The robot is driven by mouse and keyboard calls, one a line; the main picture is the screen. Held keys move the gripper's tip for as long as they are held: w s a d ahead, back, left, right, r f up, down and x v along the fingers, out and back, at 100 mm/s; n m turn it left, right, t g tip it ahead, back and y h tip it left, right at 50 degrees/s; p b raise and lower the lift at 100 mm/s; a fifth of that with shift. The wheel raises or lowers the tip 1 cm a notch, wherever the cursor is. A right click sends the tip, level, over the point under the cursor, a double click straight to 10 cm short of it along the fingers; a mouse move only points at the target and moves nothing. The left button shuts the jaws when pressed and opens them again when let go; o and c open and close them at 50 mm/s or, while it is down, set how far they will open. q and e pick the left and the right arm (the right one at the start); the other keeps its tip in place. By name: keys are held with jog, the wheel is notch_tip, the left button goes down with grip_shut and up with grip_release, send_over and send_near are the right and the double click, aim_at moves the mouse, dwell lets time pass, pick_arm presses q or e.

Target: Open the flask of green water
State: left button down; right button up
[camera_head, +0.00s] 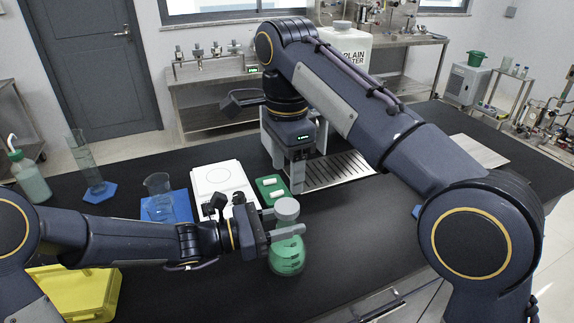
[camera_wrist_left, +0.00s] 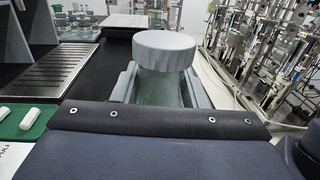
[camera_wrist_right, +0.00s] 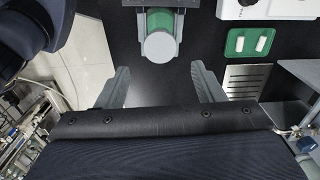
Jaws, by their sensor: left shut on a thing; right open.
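The flask of green water (camera_head: 287,256) stands on the black bench in front of me, with a grey cap (camera_head: 287,208) on its neck. My left gripper (camera_head: 283,224) is shut on the flask's neck, just below the cap. In the left wrist view the cap (camera_wrist_left: 165,50) sits on the neck between the two fingers. My right gripper (camera_head: 298,170) is open and empty, pointing down behind the flask. In the right wrist view the cap (camera_wrist_right: 159,46) shows beyond and between the open fingers (camera_wrist_right: 160,85), apart from them.
A green tray (camera_head: 262,186) with two white stir bars lies behind the flask, beside a white stirrer plate (camera_head: 222,176). A drain grate (camera_head: 340,172) is at the back. A beaker (camera_head: 158,195) stands at left, near a yellow box (camera_head: 75,290).

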aim_at(287, 206)
jog(key=shift+f, duration=4)
jog(key=shift+c, duration=0.3)
